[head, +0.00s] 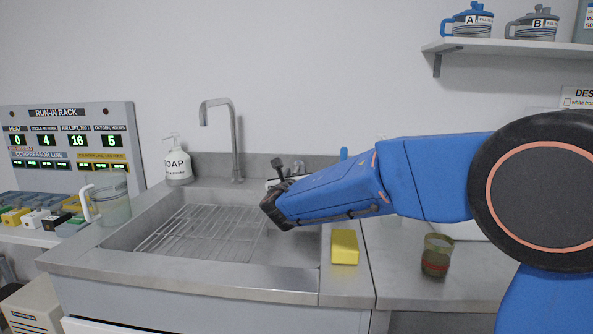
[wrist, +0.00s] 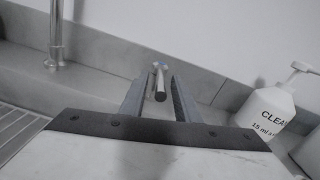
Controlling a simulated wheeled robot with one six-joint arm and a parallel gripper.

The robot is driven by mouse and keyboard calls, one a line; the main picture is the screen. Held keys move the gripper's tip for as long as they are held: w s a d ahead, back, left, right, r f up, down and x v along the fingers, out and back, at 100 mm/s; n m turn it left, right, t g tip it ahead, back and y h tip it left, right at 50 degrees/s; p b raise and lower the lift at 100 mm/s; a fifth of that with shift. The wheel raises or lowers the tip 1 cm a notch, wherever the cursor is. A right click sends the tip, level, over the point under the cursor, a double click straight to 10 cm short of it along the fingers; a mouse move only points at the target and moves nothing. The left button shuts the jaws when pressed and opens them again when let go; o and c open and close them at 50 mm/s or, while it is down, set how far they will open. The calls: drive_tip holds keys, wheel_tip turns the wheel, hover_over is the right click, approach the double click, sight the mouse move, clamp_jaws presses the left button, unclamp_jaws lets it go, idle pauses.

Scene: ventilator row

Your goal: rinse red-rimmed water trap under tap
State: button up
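A murky, olive-coloured clear cup with a reddish band (head: 437,257), which looks like the red-rimmed water trap, stands on the counter right of the sink. The tap spout (head: 219,135) arches over the sink basin (head: 125,237); its base shows in the wrist view (wrist: 55,40). No water stream is visible. My gripper (head: 284,172) is at the back right of the sink.
A wire rack (head: 200,236) lies in the sink. A yellow sponge (head: 344,247) lies on the right rim. A soap bottle (head: 177,165) and clear jug (head: 110,202) stand left. A white cleaner bottle (wrist: 268,112) is right of my gripper. Two lidded pots, A (head: 468,20) and B (head: 533,24), sit on the shelf.

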sight(298, 164)
drive_tip(key=shift+w, duration=2)
clamp_jaws()
